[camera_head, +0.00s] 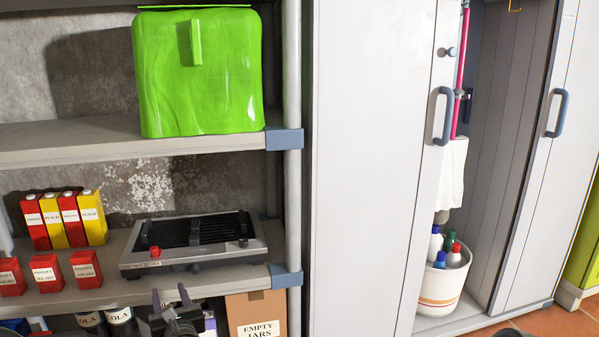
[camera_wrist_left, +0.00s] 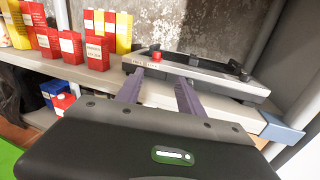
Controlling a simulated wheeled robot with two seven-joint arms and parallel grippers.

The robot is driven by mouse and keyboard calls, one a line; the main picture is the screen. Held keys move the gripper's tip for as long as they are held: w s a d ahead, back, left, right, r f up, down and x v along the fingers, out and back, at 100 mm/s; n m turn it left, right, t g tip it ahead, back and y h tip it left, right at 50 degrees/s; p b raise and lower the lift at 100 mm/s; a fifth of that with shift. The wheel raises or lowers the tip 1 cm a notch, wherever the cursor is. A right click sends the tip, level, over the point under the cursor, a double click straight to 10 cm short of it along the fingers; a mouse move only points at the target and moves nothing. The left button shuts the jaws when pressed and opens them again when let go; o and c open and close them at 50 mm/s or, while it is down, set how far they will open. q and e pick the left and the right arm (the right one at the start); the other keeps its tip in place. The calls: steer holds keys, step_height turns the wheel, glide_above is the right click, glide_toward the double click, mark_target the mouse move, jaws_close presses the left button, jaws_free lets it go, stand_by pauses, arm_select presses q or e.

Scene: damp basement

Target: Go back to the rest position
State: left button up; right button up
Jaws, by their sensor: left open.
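My left gripper (camera_head: 171,296) shows at the bottom of the head view, in front of the lower shelf's edge. Its two fingers are apart and nothing is between them. In the left wrist view the gripper (camera_wrist_left: 158,92) points at the front of a grey and black grill-like appliance (camera_head: 195,241), which sits on the shelf. The fingers overlap the appliance's front edge in that view; I cannot tell whether they touch it. The appliance has a red knob at its left. My right gripper is in neither view.
Red and yellow cartons (camera_head: 65,219) and small red boxes (camera_head: 86,270) stand left on the shelf (camera_head: 62,300). A green case (camera_head: 198,70) is above. A cardboard box (camera_head: 257,314) is below. Right, a cabinet door (camera_head: 366,170) stands beside an open locker with a white bin (camera_head: 440,285) of bottles.

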arm_select(q)
steer(key=s+d+f+m+g+h, duration=0.2)
steer(key=s+d+f+m+h, duration=0.4)
steer(key=f+m, duration=0.5)
steer(key=s+d+f+m+g+h, duration=0.1)
steer(key=d+f+m+g+h, duration=0.2)
steer(key=d+f+m, duration=0.75)
steer(key=s+d+f+m+g+h, duration=0.1)
steer(key=s+d+f+m+g, duration=0.15)
steer(key=s+f+m, duration=0.55)
steer(key=s+d+f+m+g+h, duration=0.1)
steer(key=s+f+m+g, duration=0.2)
steer(key=s, duration=0.8)
steer(key=s+d+f+m+g+h, duration=0.15)
steer(key=s+f+m+g, duration=0.35)
steer(key=s, duration=0.5)
step_height(320, 180, up, 36)
steer(key=s+d+m+p, duration=0.1)
steer(key=s+d+p, duration=0.1)
steer(key=p, duration=3.3)
steer(key=shift+s+r+p, duration=0.2)
steer(key=shift+s+p, duration=0.1)
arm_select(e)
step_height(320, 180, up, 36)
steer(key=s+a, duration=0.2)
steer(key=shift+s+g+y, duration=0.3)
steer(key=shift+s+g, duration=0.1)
